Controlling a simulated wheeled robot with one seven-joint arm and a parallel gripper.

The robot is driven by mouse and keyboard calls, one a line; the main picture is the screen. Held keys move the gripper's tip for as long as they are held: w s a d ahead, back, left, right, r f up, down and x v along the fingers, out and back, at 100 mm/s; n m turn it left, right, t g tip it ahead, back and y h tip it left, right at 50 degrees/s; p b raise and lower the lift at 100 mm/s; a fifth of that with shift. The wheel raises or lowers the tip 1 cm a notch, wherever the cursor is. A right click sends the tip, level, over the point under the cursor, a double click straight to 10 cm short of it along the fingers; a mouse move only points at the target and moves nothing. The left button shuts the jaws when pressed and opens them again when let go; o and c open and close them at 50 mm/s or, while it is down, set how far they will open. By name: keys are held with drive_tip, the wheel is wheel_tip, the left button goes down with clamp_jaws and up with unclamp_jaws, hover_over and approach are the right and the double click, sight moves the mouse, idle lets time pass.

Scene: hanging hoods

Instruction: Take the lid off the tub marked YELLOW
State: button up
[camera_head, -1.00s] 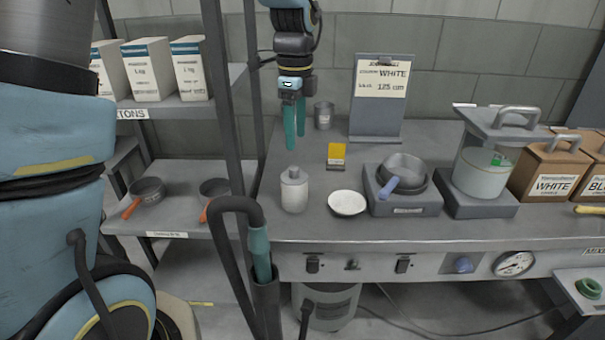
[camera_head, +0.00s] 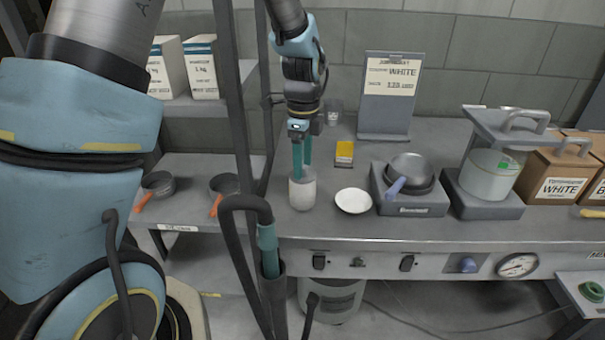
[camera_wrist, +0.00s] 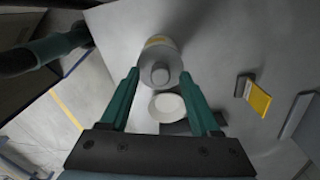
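A small pale jar (camera_head: 302,192) with a knobbed lid stands near the left end of the bench; in the wrist view the jar (camera_wrist: 158,50) shows a yellowish band. I read no word YELLOW on it. My gripper (camera_head: 302,170) points down over it, its teal fingers hiding the lid in the head view. In the wrist view my gripper (camera_wrist: 160,74) is open, one finger on each side of the lid's round knob (camera_wrist: 160,75). I cannot tell whether they touch it.
A white dish (camera_head: 353,201) lies right of the jar, with a yellow-and-dark block (camera_head: 344,153) behind it. A pan on a scale (camera_head: 410,205) and a clear vessel (camera_head: 490,175) stand further right. A dark upright post (camera_head: 236,100) and a hose (camera_head: 245,205) are close on the left.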

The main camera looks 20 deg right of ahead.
clamp_jaws()
drive_tip(key=shift+r, duration=0.15)
idle(0.4)
